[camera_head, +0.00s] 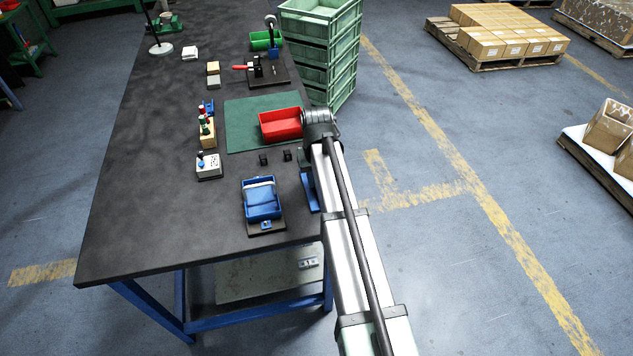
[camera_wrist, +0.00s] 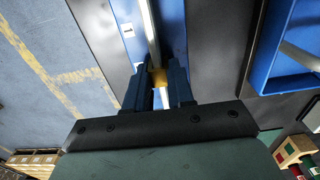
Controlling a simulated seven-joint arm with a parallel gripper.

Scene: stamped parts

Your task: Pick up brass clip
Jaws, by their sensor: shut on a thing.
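My gripper (camera_wrist: 159,70) shows in the wrist view, its two dark fingers shut on the brass clip (camera_wrist: 158,78). Only a small yellowish part of the clip shows between the fingers; the rest is hidden. Beyond the fingertips lies a blue holder (camera_wrist: 128,14) with a pale rod along it and small white labels. I cannot tell whether the clip touches the holder. In the head view my arm covers the gripper and the clip, and part of the blue holder (camera_head: 309,190) shows at the table's right edge.
A blue bin (camera_head: 262,201) stands left of the holder, and it also shows in the wrist view (camera_wrist: 278,45). A red tray (camera_head: 281,124) sits on a green mat (camera_head: 238,137). Two small black blocks (camera_head: 264,160) lie between. Green crates (camera_head: 335,55) stand behind.

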